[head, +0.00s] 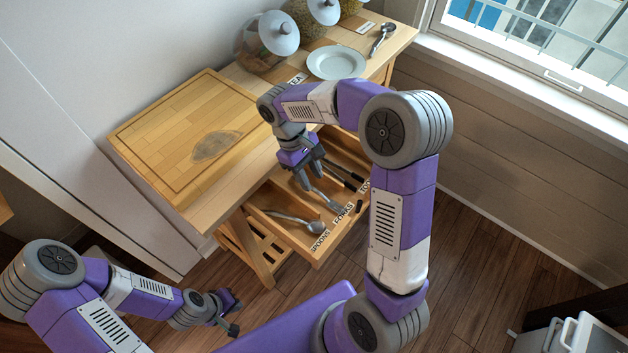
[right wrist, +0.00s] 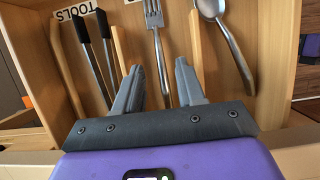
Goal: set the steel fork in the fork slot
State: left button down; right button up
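The steel fork (head: 333,204) lies in the middle slot of the open drawer, tines toward the label reading FORKS (head: 344,213). The fork (right wrist: 155,25) also shows in the right wrist view, its handle running down between my fingers. My right gripper (head: 312,188) is just above that slot. In the right wrist view, the right gripper (right wrist: 160,82) is open, with its fingers apart on either side of the fork and not visibly touching it. The handle's lower end is hidden by the gripper. My left gripper (head: 236,312) is open and empty, low at the left, away from the drawer.
A spoon (head: 296,221) lies in the slot labelled SPOONS. Black-handled tongs (head: 343,176) lie in the TOOLS slot. Wooden dividers (right wrist: 199,60) flank the fork. A cutting board (head: 195,145), plate (head: 336,63), scoop (head: 382,37) and jars (head: 262,45) are on the worktop above.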

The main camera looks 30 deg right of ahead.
jog(key=p+v, duration=0.2)
jog(key=v, duration=0.6)
jog(key=shift+p, duration=0.3)
